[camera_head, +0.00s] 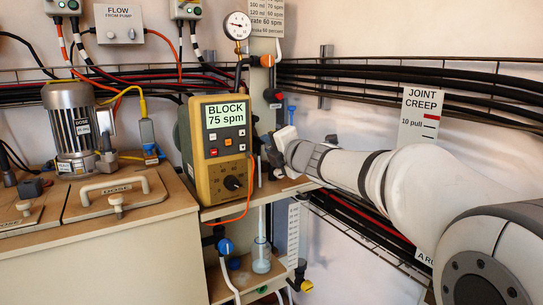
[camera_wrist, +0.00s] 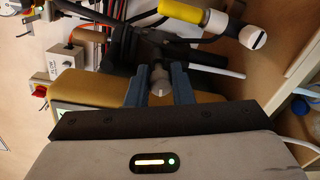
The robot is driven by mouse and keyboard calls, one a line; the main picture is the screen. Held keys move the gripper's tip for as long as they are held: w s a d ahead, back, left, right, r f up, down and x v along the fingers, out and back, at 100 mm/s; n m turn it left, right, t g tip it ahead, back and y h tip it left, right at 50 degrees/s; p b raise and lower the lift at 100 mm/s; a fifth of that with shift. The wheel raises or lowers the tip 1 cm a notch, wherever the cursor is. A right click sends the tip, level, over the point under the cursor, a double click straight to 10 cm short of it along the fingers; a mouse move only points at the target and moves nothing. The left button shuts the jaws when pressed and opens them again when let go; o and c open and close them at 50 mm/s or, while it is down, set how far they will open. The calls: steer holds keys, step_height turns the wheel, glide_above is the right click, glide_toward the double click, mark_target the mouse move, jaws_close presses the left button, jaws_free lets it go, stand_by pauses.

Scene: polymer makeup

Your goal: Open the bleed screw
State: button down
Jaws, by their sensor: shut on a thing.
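The bleed screw (camera_wrist: 159,80) shows in the wrist view as a small pale grey knob with a slot, beside the yellow pump housing (camera_wrist: 95,87). My gripper (camera_wrist: 160,74) has one blue-grey finger on each side of it and is shut on it. In the head view my gripper (camera_head: 272,150) is at the right side of the yellow dosing pump (camera_head: 218,150), and it hides the screw there. The pump's display (camera_head: 226,115) reads "BLOCK 75 spm".
A pressure gauge (camera_head: 237,26) is above the pump. A grey motor (camera_head: 76,128) stands left. An orange cable (camera_head: 247,195) hangs in front of the pump.

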steer(key=n+b, duration=0.2)
steer(key=n, duration=0.1)
steer(key=shift+f+b, duration=0.2)
steer(key=shift+b, duration=0.15)
steer(key=shift+r+n+t+b, duration=0.15)
steer(key=shift+n+b, duration=0.35)
steer(key=shift+n, duration=0.45)
steer(key=shift+n+t+b, duration=0.15)
steer(key=shift+n+b, duration=0.3)
steer(key=shift+n, duration=0.5)
steer(key=c, duration=1.3)
jaws_free()
steer(key=shift+s, duration=0.1)
steer(key=p+v, duration=0.1)
steer(key=v, duration=0.6)
steer(key=shift+s+d+p, duration=0.15)
steer(key=shift+s+p, duration=0.15)
